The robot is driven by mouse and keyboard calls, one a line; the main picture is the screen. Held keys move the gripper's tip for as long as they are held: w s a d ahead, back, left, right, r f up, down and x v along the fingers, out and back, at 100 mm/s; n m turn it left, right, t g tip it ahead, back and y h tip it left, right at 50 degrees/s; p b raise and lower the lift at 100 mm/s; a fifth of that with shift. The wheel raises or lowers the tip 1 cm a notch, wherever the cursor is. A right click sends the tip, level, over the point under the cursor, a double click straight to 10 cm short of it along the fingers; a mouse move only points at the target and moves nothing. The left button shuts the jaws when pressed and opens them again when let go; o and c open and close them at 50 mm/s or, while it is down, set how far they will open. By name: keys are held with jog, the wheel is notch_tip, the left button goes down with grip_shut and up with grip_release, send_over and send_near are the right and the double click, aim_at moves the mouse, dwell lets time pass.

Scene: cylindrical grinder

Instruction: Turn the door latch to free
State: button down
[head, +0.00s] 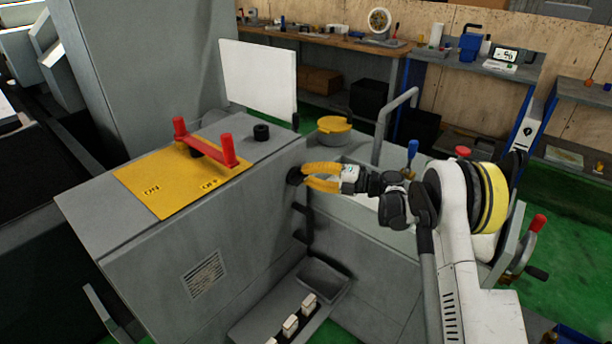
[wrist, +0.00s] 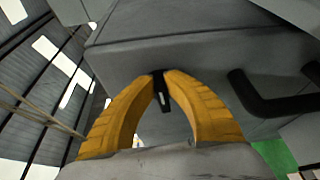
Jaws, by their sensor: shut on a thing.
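The door latch is a small black part (head: 293,176) on the upper right side of the grey machine housing (head: 150,250). In the wrist view the latch (wrist: 161,92) is a narrow dark piece with a pale mark, between the yellow fingertips. My gripper (head: 304,177) reaches it from the right, and its fingers are closed on it. The gripper also shows in the wrist view (wrist: 162,74). The fingers hide part of the latch, and I cannot tell its exact angle.
A black bar handle (wrist: 270,102) sits close to the right of the latch in the wrist view. A red lever (head: 205,150) stands on a yellow ON/OFF plate (head: 150,185) on the housing top. A yellow-lidded pot (head: 334,125) and a grey bent pipe (head: 385,120) stand behind my gripper.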

jog(key=shift+f+m, duration=0.1)
jog(key=shift+m, duration=0.4)
jog(key=shift+a, duration=0.1)
jog(key=c, duration=1.4)
grip_release()
jog(key=v, duration=1.2)
jog(key=shift+f, duration=0.25)
jog(key=shift+r, duration=0.1)
